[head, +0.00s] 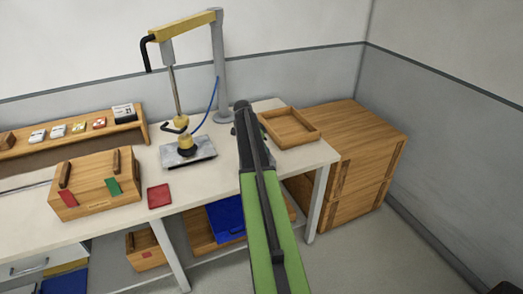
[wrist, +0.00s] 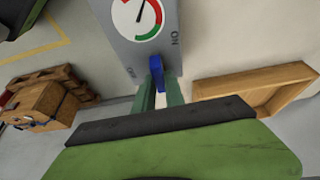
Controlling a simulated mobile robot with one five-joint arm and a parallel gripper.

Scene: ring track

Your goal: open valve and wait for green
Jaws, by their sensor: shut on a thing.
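The grey valve panel (wrist: 112,32) is at the top of the wrist view, with a round white gauge (wrist: 128,14) on it. The gauge has a red and green arc and a dark needle pointing up and slightly right, away from the lower arc. The blue valve handle (wrist: 155,70) sits below the gauge, between lettering at the left and ON at the right. My gripper (wrist: 158,86) has its green fingers closed on the handle. In the head view my green arm hides the panel and handle. No lit green lamp shows.
A wooden tray (head: 289,136) lies on the white bench (head: 105,219), right of my arm. A yellow lift arm (head: 185,26) stands behind. A wooden box (head: 88,201) and a red pad (head: 159,196) are at left. Wooden crates (head: 364,129) stand at right beside open floor.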

